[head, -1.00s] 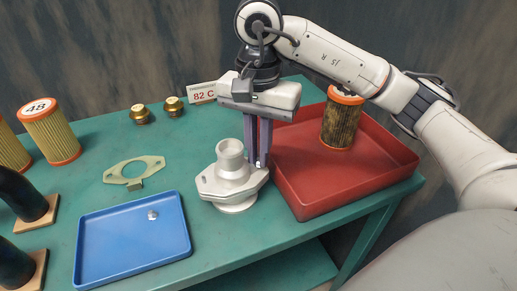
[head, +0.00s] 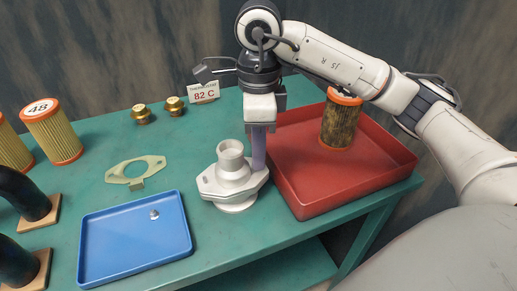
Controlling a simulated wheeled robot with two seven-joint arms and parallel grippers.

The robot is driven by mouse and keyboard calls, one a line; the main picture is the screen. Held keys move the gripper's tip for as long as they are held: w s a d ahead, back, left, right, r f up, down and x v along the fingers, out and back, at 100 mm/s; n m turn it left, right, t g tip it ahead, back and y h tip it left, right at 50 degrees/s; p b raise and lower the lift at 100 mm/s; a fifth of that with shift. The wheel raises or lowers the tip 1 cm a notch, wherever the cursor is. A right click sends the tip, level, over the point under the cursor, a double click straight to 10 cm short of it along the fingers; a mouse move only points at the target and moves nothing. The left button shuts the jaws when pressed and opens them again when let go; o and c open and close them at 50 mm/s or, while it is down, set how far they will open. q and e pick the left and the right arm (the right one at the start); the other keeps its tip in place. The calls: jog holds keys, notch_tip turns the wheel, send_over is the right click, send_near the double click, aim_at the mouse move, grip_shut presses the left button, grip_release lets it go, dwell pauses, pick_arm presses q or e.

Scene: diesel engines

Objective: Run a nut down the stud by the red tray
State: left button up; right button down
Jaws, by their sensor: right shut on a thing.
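The pale metal housing (head: 229,182) stands upright on the green table, with an open round neck on top and flange ears on its sides. My right gripper (head: 259,167) points straight down at the ear nearest the red tray (head: 313,211). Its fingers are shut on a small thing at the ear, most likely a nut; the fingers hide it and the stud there. A loose silver nut (head: 154,214) lies in the blue tray (head: 105,265). My left gripper is out of view.
A dirty filter (head: 340,122) stands in the red tray. A gasket (head: 135,169), two brass parts (head: 141,114), a "82 C" card (head: 204,92), clean filters (head: 52,132) and dark hoses on wooden blocks (head: 35,222) stand left and behind. Table between gasket and housing is clear.

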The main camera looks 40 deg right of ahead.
jog(key=shift+f, duration=0.15)
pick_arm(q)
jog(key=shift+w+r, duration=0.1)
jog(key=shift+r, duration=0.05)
pick_arm(e)
jog(key=c, duration=1.7)
grip_release()
jog(key=shift+c, duration=0.2)
jog(key=shift+c, duration=0.4)
jog(key=shift+f+n+b, duration=0.1)
jog(key=shift+n+b, duration=0.45)
jog(key=shift+n, duration=0.45)
jog(key=n+b, duration=0.1)
jog(key=n, duration=0.2)
jog(key=shift+n, duration=0.4)
jog(key=n+b, duration=0.1)
jog(key=n, duration=0.4)
jog(key=shift+s+n, duration=0.1)
jog(key=shift+n, duration=1.1)
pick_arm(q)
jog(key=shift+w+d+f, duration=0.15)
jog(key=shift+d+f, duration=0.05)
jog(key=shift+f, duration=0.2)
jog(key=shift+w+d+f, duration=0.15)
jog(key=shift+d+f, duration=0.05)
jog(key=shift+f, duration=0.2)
pick_arm(e)
jog(key=shift+c, duration=0.2)
